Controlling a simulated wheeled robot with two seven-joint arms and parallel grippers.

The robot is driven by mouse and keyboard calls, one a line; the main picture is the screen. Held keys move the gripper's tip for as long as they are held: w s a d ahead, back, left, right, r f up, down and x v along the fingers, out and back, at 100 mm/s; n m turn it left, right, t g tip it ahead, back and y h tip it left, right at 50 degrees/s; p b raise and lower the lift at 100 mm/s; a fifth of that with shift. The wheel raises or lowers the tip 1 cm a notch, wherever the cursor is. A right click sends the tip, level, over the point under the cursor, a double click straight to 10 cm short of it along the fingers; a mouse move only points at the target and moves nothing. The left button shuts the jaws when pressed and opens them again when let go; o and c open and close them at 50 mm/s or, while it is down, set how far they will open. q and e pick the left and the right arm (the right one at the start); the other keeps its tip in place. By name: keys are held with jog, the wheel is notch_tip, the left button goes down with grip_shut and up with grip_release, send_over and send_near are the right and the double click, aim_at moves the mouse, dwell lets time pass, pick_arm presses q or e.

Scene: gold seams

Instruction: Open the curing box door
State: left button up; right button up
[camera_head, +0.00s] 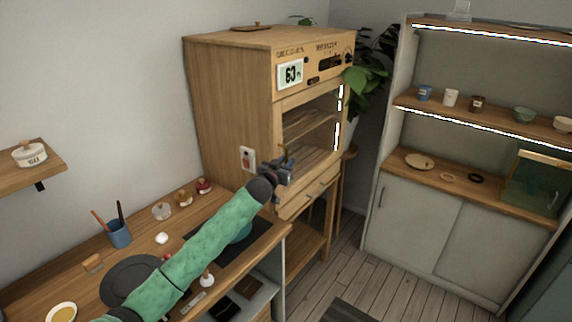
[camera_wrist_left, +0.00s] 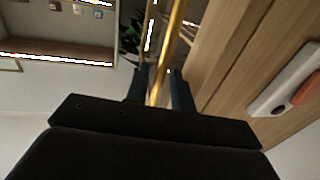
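The curing box (camera_head: 228,100) is a tall wooden cabinet with a "63" display, standing behind the worktable. Its front (camera_head: 306,128) shows a wooden frame around shelves with a bright strip at the right side. The door looks shut, with no gap visible. My left gripper (camera_head: 284,165) is at the front's lower left edge. In the left wrist view, a gold bar handle (camera_wrist_left: 172,45) runs between the two dark fingers of my left gripper (camera_wrist_left: 160,85). A narrow gap shows beside the bar, so the fingers look open around it. My right gripper is out of view.
A worktable (camera_head: 40,287) with a blue cup (camera_head: 119,234), a dark round mat (camera_head: 130,282) and small jars lies under my left arm. A plant (camera_head: 370,80) stands right of the box. A shelf unit (camera_head: 408,215) is at the right, with open floor (camera_head: 345,262) before it.

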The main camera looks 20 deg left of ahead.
pick_arm(q)
jog(key=shift+w, duration=0.35)
grip_shut()
jog(key=shift+s+d+f, duration=0.1)
jog(key=shift+d, duration=0.05)
